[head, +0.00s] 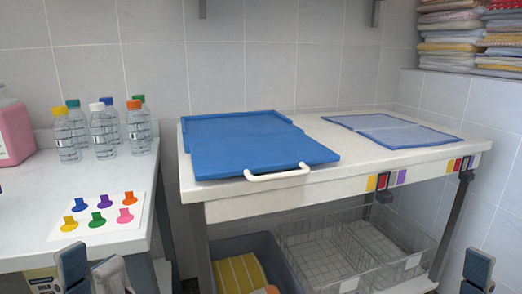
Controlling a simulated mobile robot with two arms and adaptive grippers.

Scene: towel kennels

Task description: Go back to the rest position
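My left gripper (92,271) shows at the bottom left, in front of the white side table. Its two fingers stand apart with nothing seen between them, and its lower part is cut off by the frame. Of my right gripper (478,270) only one finger part shows at the bottom right edge, so its opening is hidden. Both are low in the view and apart from the things on the tables.
A white table (250,205) bears a blue board (250,150) with a white handle and a flat blue-edged cloth (392,131). Wire baskets (322,255) and a grey-blue bin (225,247) with a yellow striped towel sit below. Several bottles (102,132) stand on the side table (25,205).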

